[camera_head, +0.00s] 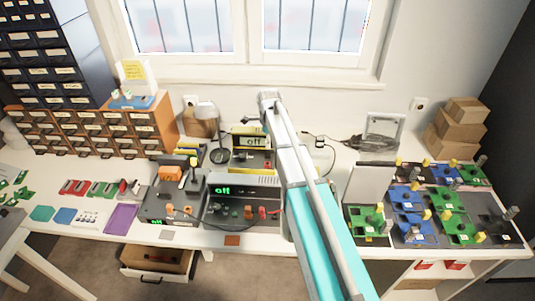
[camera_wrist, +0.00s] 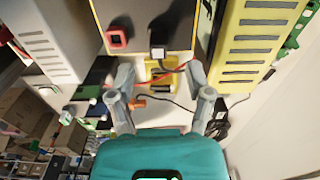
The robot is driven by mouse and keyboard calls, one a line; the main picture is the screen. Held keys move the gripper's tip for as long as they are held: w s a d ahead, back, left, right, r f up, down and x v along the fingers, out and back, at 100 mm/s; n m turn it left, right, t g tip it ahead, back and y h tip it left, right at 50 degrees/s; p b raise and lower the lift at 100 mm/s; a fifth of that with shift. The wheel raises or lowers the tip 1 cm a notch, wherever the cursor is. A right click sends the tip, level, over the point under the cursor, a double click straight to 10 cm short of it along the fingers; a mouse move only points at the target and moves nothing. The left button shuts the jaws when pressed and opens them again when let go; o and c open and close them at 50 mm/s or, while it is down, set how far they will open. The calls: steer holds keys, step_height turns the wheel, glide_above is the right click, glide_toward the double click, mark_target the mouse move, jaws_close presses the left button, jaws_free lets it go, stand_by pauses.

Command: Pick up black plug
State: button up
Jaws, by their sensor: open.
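A small black plug-like piece (camera_head: 320,139) with a dark cable lies at the back of the white workbench, just right of my arm in the head view. I cannot tell for sure that it is the black plug. In the wrist view a black coil of cable (camera_wrist: 217,124) lies right of my gripper (camera_wrist: 160,77), but a plug end is not clear there. My gripper is open and empty, above the bench's back part. A small dark block with a pale face (camera_wrist: 158,53) shows beyond the gap between its fingers, apart from them. My arm hides part of the bench.
A power supply with a green display (camera_head: 242,190) and a soldering station (camera_head: 170,195) stand left of my arm. Circuit boards (camera_head: 410,200) fill the right side. Brown boxes (camera_head: 457,122) stand behind them.

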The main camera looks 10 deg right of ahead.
mark_target(268, 152)
steer(key=shift+a+f+b, duration=0.1)
steer(key=shift+f+b, duration=1.75)
steer(key=shift+f, duration=0.25)
jaws_close()
